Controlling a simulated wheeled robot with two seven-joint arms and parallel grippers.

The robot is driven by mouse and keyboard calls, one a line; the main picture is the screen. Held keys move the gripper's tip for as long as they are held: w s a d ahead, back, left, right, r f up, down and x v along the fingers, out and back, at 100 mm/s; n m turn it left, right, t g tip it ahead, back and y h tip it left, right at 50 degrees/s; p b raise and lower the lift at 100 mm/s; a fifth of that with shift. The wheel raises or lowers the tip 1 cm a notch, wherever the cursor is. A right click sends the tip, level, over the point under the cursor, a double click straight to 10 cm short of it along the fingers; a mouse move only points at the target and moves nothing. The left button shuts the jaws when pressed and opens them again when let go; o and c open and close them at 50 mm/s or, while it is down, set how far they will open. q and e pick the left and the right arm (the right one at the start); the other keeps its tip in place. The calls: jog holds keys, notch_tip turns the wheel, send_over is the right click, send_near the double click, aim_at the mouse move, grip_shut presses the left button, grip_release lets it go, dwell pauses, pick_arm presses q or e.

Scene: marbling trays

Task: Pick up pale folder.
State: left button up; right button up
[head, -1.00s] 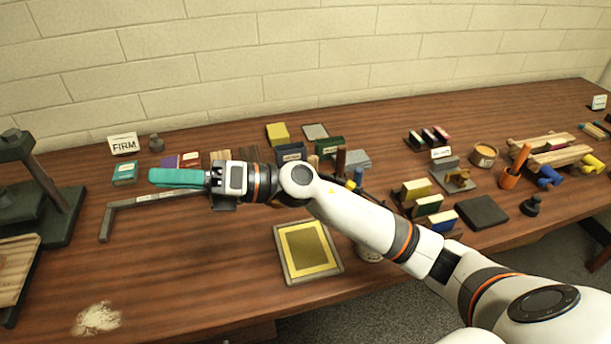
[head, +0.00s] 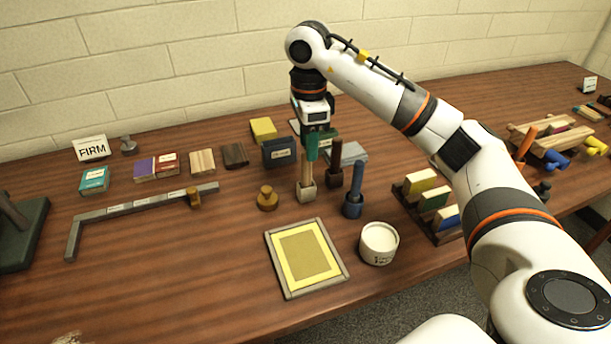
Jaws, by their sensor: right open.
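The pale folder (head: 306,171) appears to be the light, wood-coloured stick standing upright in a small pale block holder (head: 306,192), near the middle of the table. My right gripper (head: 317,148) points down with its teal fingers at the folder's top end. It is open. The near finger overlaps the view there, so I cannot tell whether the folder's top is between the fingers or beside them. My left gripper is not in view.
A dark brown upright tool (head: 335,163) and a blue one (head: 353,190) stand close on the right. A dark blue box (head: 279,153) is close behind left, and a wooden knob (head: 267,198) is nearby. A framed yellow panel (head: 283,289) and white tub (head: 378,244) lie in front.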

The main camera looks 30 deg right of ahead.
aim_at(307, 167)
jog(key=f, duration=0.5)
jog(key=f+p, duration=0.1)
jog(key=f, duration=0.1)
jog(key=shift+w+f, duration=0.35)
jog(key=shift+w, duration=0.05)
jog(key=shift+c, duration=0.2)
grip_shut()
